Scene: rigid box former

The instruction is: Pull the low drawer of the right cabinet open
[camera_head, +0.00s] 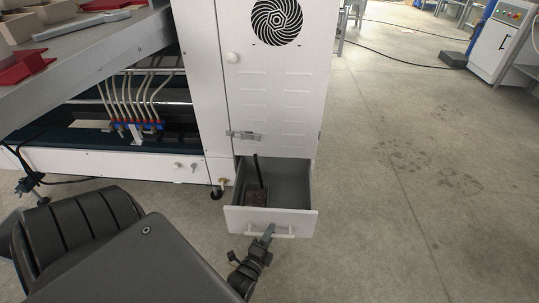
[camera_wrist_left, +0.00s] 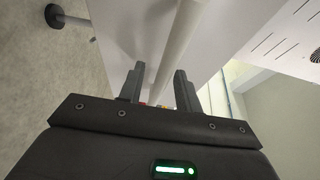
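The low drawer (camera_head: 270,222) of the right cabinet (camera_head: 275,90) stands pulled out, with its grey inside and white front showing. A dark block with an upright black rod is inside. My left gripper (camera_head: 268,234) is at the drawer's pale bar handle (camera_head: 284,236). In the left wrist view, the fingers of my left gripper (camera_wrist_left: 160,88) stand a little apart, one on each side of the handle bar (camera_wrist_left: 172,60), and seem closed on it. The exact contact is hard to see. My right gripper is not in view.
A worktable (camera_head: 95,45) with red and wooden parts is at upper left, above a machine bay with pale hoses. A cabinet foot (camera_head: 216,193) stands left of the drawer. The floor (camera_head: 420,180) at right is clear; a cable and a small black box lie farther back.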

